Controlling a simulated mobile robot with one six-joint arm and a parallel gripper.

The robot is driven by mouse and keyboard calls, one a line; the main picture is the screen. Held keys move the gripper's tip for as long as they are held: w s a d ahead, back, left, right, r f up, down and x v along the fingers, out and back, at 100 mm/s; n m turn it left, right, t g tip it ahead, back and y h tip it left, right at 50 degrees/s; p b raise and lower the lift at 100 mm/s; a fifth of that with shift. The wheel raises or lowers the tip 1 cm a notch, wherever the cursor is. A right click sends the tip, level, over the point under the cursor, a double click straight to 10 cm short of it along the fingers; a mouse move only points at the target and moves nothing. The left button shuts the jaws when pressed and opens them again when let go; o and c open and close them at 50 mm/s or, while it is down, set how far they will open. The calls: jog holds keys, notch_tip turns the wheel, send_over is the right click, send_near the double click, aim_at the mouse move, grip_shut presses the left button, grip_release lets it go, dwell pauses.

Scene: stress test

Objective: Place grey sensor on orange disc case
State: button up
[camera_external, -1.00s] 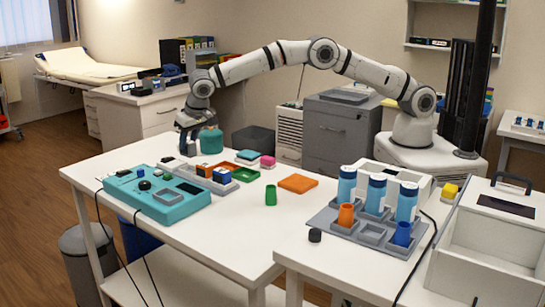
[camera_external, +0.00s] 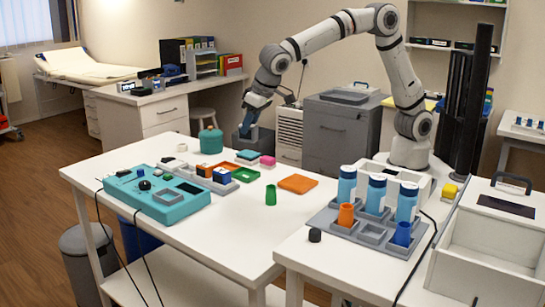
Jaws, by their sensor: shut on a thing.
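My gripper (camera_external: 248,122) is raised above the back edge of the white table, to the right of the teal pot. It is shut on a small bluish-grey thing, which I take to be the grey sensor (camera_external: 246,130); its shape is hard to make out at this size. The orange disc case (camera_external: 298,183) lies flat on the table, toward its right side. My gripper is behind and to the left of the case, well apart from it. The top of the case is bare.
A teal device (camera_external: 158,194) lies at left. A teal pot (camera_external: 211,140) stands at the back. Blue-capped bottles (camera_external: 376,194) stand upright on the right table.

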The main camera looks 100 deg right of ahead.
jog(key=s+a+f+n+b, duration=0.1)
jog(key=s+f+b, duration=0.1)
jog(key=s, duration=0.5)
jog(key=s+f+n+b, duration=0.1)
jog(key=s+f+b, duration=0.1)
jog(key=s, duration=0.6)
send_over(300, 181)
jog(key=shift+y, duration=0.4)
notch_tip(300, 181, down, 10)
jog(key=shift+r+b, duration=0.2)
jog(key=shift+b, duration=0.2)
jog(key=shift+f, duration=0.2)
jog(key=o, duration=1)
jog(key=shift+r, duration=0.15)
